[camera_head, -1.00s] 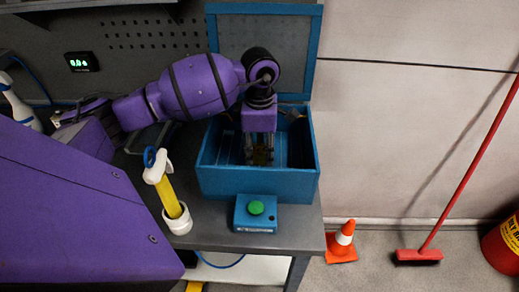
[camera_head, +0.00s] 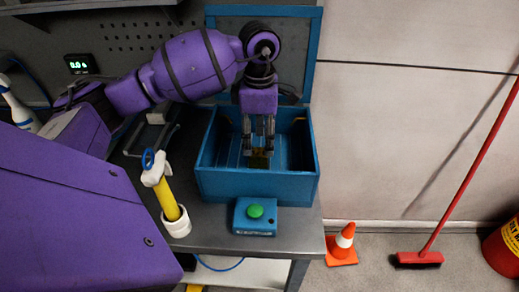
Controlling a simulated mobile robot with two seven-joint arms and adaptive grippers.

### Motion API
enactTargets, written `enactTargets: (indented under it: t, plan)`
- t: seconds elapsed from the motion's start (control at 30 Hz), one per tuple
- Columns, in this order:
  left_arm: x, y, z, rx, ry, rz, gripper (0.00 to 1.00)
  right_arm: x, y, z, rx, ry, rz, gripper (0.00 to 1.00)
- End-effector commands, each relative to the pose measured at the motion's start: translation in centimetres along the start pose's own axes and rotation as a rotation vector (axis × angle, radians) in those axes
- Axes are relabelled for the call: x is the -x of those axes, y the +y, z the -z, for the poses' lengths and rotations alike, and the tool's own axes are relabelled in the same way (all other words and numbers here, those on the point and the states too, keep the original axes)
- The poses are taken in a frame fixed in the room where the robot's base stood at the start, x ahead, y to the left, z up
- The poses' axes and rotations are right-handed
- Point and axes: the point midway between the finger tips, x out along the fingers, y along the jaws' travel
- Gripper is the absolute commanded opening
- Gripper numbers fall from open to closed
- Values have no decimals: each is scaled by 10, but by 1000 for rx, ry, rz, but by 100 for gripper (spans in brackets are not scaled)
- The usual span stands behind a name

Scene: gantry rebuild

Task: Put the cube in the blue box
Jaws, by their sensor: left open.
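The blue box (camera_head: 257,187) stands on the grey bench with its lid raised behind it. My right gripper is not in view.
A blue button box with a green button (camera_head: 256,211) sits in front of the blue box. A yellow-handled tool in a white cup (camera_head: 168,196) stands at left. An orange cone (camera_head: 342,245) and a red broom (camera_head: 418,256) are on the floor at right.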

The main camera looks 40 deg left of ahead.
Motion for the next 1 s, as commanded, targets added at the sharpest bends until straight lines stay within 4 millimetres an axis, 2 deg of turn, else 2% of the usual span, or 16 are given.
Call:
enactTargets:
  t: [0.1,0.33,0.5,1.0]
  plan:
    - [26,1,0,-1,-1,-4,50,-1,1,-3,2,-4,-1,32]
    - [57,0,0,0,-1,-1,50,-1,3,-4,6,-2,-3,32]
    - [64,0,0,-1,0,2,50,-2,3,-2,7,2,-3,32]
    - [64,0,0,-1,0,1,50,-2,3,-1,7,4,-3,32]
